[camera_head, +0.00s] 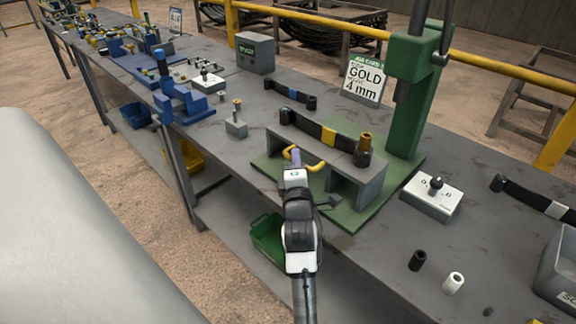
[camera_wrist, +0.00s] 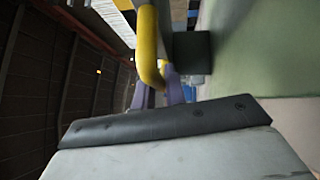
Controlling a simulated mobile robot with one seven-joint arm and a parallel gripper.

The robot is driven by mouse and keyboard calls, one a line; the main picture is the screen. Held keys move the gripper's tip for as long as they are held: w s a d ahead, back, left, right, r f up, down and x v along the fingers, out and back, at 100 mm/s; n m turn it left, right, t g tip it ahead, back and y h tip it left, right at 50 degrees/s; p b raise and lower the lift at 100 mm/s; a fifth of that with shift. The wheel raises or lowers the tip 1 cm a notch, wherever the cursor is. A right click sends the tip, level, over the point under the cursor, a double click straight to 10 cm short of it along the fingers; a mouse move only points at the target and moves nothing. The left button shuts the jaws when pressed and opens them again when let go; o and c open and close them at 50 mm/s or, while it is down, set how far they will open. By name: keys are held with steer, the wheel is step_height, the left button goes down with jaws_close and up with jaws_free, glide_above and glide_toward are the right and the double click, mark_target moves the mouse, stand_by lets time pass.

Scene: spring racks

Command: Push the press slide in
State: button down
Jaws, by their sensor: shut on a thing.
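The green press (camera_head: 408,100) stands on the bench with a grey bridge-like fixture (camera_head: 370,178) on its green base plate (camera_head: 350,217). A yellow handle (camera_head: 317,165) sticks out at the front of the fixture; I take it as the press slide's handle. My gripper (camera_head: 296,157) is at this handle, its purple fingers shut on it. In the wrist view the yellow handle (camera_wrist: 150,45) curves down to the purple fingertips (camera_wrist: 158,95). A dark grey block (camera_wrist: 190,52) is beside it. The slide body is mostly hidden, so how far it is in cannot be told.
A black bar with a yellow band (camera_head: 328,137) and a brass-topped post (camera_head: 364,150) are on top of the fixture. A sign reading GOLD 4 mm (camera_head: 363,80) stands behind. A white block with a black knob (camera_head: 432,197) is at the right. A green bin (camera_head: 268,240) sits below the bench edge.

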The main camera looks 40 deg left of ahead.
mark_target(311, 149)
steer(key=w+b, duration=0.1)
steer(key=w, duration=0.4)
steer(key=shift+w+d, duration=0.15)
steer(key=shift+w, duration=0.15)
steer(key=c, duration=1.5)
jaws_free()
steer(key=shift+o, duration=0.2)
steer(key=b+v, duration=0.4)
steer(key=v, duration=0.9)
steer(key=shift+f, duration=0.15)
steer(key=shift+s+d, duration=0.3)
steer(key=shift+s, duration=0.05)
